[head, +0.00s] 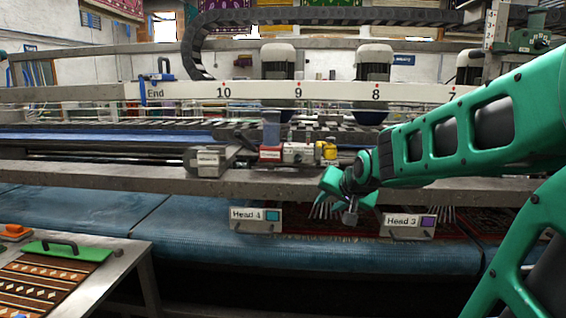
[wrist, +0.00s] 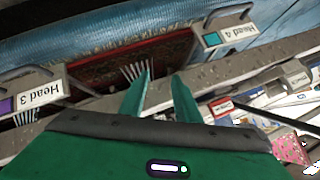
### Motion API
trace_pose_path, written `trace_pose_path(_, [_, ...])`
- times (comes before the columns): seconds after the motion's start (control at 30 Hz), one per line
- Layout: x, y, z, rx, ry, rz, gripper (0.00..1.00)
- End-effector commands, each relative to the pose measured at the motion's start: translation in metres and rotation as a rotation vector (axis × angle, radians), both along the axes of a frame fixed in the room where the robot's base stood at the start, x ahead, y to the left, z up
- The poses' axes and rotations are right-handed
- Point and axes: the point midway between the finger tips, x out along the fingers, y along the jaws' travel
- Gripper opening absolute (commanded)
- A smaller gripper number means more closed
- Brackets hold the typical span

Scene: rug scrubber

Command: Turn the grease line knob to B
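The grease line fixture (head: 298,152) sits on the grey beam in the head view, with a clear cylinder, red-and-white labelled blocks and a yellow part (head: 328,150) at its right end. I cannot tell for certain which part is the knob, and its letters are too small to read. In the wrist view part of the fixture shows at right, by a red label (wrist: 222,106). My gripper (head: 345,206) is right of and below the fixture, in front of the beam. In the wrist view its green fingers (wrist: 163,76) are apart with nothing between them.
A grey box (head: 208,161) stands left of the fixture. Signs Head 4 (head: 255,219) and Head 3 (head: 408,226) hang below the beam (head: 90,176).

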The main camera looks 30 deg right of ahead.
Motion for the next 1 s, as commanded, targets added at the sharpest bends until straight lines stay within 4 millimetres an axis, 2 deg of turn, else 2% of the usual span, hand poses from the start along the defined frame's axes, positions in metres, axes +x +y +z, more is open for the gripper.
trace_pose_path(0.03, [0.021, -0.003, 0.017, 0.016, -0.086, -0.015, 0.3])
trace_pose_path(0.1, [0.045, -0.004, 0.042, 0.043, -0.205, -0.031, 0.3])
trace_pose_path(0.2, [0.069, -0.005, 0.071, 0.081, -0.335, -0.045, 0.3])
trace_pose_path(0.33, [0.084, -0.005, 0.093, 0.114, -0.432, -0.051, 0.3])
trace_pose_path(0.43, [0.09, -0.005, 0.098, 0.125, -0.458, -0.052, 0.3])
trace_pose_path(0.57, [0.101, -0.007, 0.096, 0.126, -0.46, -0.052, 0.3])
trace_pose_path(1.0, [0.164, -0.02, 0.077, 0.125, -0.457, -0.052, 0.3])
